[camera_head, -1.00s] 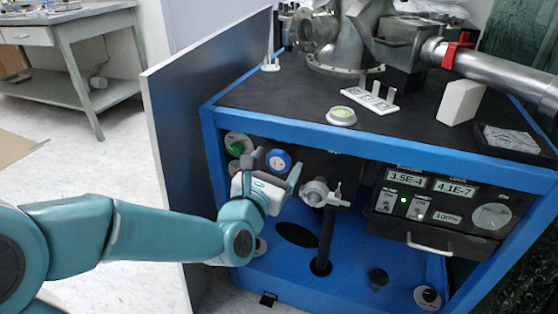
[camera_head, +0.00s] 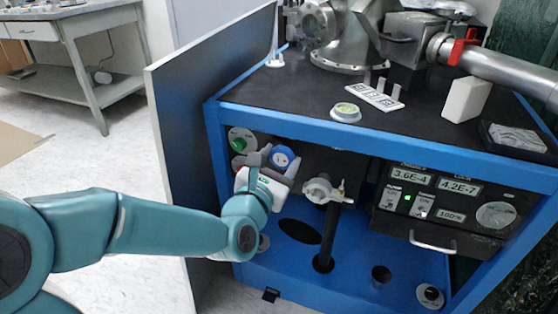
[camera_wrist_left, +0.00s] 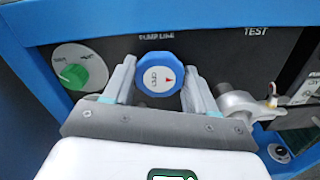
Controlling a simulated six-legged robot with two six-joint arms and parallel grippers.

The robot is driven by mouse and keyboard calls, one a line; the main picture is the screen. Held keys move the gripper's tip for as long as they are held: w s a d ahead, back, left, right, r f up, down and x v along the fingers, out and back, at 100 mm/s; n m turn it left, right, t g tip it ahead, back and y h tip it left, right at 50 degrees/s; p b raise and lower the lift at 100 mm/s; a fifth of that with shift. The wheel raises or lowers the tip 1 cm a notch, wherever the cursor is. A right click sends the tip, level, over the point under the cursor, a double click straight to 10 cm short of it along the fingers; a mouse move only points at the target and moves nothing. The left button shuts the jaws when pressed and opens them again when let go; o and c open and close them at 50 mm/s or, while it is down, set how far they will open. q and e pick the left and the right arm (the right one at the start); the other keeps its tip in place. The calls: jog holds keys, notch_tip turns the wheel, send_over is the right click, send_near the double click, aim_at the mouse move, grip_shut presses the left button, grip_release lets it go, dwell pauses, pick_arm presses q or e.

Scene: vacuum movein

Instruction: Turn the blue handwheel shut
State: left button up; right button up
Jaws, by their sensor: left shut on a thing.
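The blue handwheel (camera_head: 283,157) with a white face is on the cabinet's recessed panel, near its upper left. In the left wrist view the handwheel (camera_wrist_left: 158,66) sits between my two fingers, under the label "PUMP LINE". Its white face has markings and a small red mark. My left gripper (camera_head: 277,162) is shut on the handwheel, one finger on each side of its rim. The wheel's lower part is close to the gripper body. My right gripper is not in view.
A green knob (camera_wrist_left: 84,72) is left of the wheel. A grey metal valve fitting (camera_head: 322,190) is close on the right. The blue frame (camera_head: 390,142) runs above, and an open door panel (camera_head: 190,130) stands left. Displays (camera_head: 412,176) read 3.6E-4 and 4.2E-7.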

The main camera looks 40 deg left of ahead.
pick_arm(q)
jog(key=m, duration=0.5)
jog(key=shift+m, duration=0.4)
jog(key=m, duration=0.6)
jog(key=shift+d+f, duration=0.1)
jog(key=m, duration=0.6)
jog(key=shift+f+m, duration=0.1)
jog(key=shift+m, duration=0.3)
jog(key=m, duration=1.2)
jog(key=shift+f+m, duration=0.1)
jog(key=shift+m, duration=0.2)
jog(key=m, duration=0.6)
jog(key=shift+a, duration=0.25)
jog(key=m+p, duration=0.1)
jog(key=m, duration=0.4)
jog(key=shift+m, duration=0.4)
jog(key=m, duration=0.6)
jog(key=shift+a+p, duration=0.1)
jog(key=shift+p, duration=0.3)
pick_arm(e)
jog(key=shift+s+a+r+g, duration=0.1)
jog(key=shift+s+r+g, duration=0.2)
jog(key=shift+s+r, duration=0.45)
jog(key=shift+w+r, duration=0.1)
